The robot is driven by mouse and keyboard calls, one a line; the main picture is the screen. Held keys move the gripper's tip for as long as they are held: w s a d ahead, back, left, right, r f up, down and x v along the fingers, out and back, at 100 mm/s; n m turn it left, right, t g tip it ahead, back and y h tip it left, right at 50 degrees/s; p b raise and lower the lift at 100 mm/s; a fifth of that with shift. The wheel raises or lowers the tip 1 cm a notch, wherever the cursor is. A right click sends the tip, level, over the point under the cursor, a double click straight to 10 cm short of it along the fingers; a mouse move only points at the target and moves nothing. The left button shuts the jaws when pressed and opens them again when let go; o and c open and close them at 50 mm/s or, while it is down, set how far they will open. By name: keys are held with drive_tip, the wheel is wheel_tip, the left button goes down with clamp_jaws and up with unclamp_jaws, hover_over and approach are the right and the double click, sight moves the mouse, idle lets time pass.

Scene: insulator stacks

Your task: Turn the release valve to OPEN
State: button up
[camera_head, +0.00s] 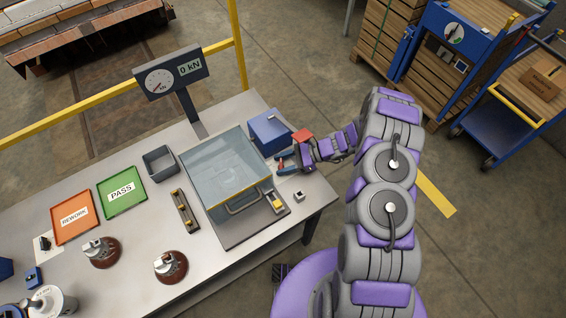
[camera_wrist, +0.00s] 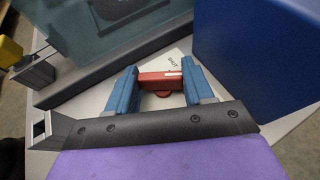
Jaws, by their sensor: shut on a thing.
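The release valve has a red bar handle (camera_wrist: 158,80) with a rounded red base under it. It lies crosswise between the two blue fingers of my gripper (camera_head: 283,163), which are shut on its ends. In the wrist view my gripper (camera_wrist: 160,74) spans the handle from left to right. A white label (camera_wrist: 176,58) behind the handle has dark lettering that seems to read SHUT. No OPEN marking is visible. In the head view the valve is mostly hidden by my gripper, at the right side of the bench.
A blue box (camera_head: 265,135) stands close behind my gripper. A clear-lidded test chamber (camera_head: 228,168) with a front handle is just left. A gauge display (camera_head: 172,76) reads 0 kN. Two insulators (camera_head: 102,252) and PASS (camera_head: 122,192) and REWORK (camera_head: 74,216) trays are farther left.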

drive_tip(key=shift+a+r+t, duration=0.1)
drive_tip(key=shift+a+t, duration=0.2)
drive_tip(key=shift+m+t+b, duration=0.4)
drive_tip(key=shift+m+t, duration=0.1)
drive_tip(key=shift+m, duration=0.2)
drive_tip(key=shift+m+t+b, duration=0.7)
drive_tip(key=shift+m+t, duration=0.2)
drive_tip(key=shift+t, duration=0.3)
drive_tip(key=shift+s+m+t+b, duration=0.1)
drive_tip(key=shift+m+t+b, duration=0.25)
drive_tip(key=shift+m+t, duration=0.15)
drive_tip(key=shift+r, duration=0.1)
